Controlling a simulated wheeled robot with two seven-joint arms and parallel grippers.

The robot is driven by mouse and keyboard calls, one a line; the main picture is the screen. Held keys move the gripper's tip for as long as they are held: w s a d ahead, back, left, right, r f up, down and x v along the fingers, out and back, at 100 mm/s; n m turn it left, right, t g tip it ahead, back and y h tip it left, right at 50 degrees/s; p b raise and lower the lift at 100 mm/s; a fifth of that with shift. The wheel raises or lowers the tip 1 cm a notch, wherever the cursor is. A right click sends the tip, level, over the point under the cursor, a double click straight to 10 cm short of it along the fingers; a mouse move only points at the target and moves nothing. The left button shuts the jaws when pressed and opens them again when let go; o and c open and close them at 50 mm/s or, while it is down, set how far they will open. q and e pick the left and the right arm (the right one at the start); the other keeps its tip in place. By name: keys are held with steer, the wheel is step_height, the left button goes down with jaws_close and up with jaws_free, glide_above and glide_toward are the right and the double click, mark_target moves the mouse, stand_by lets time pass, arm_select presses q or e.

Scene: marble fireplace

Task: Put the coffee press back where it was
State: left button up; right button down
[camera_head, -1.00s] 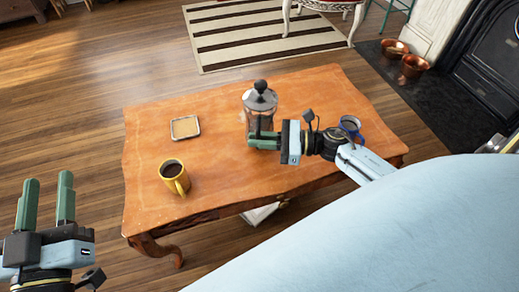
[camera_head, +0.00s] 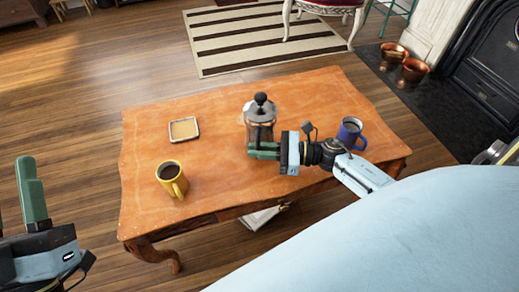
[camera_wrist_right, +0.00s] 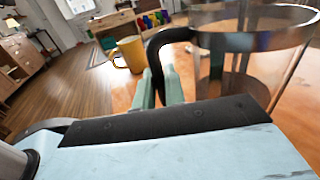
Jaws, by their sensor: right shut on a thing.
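The coffee press (camera_head: 260,112), a glass cylinder with a metal lid and black knob, is upright over the middle of the wooden table (camera_head: 215,165). My right gripper (camera_head: 263,150) is shut on its black handle, which shows between the green fingers in the right wrist view (camera_wrist_right: 160,42). The glass body (camera_wrist_right: 250,60) is beside the fingers there. The gripper hides the press's base in the head view, so I cannot tell whether it touches the table. My left gripper (camera_head: 12,195) is open and empty at the left edge, partly out of frame.
A square coaster-like tray (camera_head: 198,131) lies left of the press. A yellow mug (camera_head: 170,186) with dark drink stands at the front left, a blue mug (camera_head: 351,135) right of the press, close to my right wrist. The table's left and back are mostly clear.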

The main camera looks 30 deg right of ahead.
steer(key=c, duration=1.9)
jaws_free()
steer(key=shift+f, duration=0.2)
steer(key=o, duration=0.4)
arm_select(q)
steer(key=shift+s+r+t, duration=0.15)
steer(key=shift+t, duration=0.15)
arm_select(e)
steer(key=shift+r, duration=0.15)
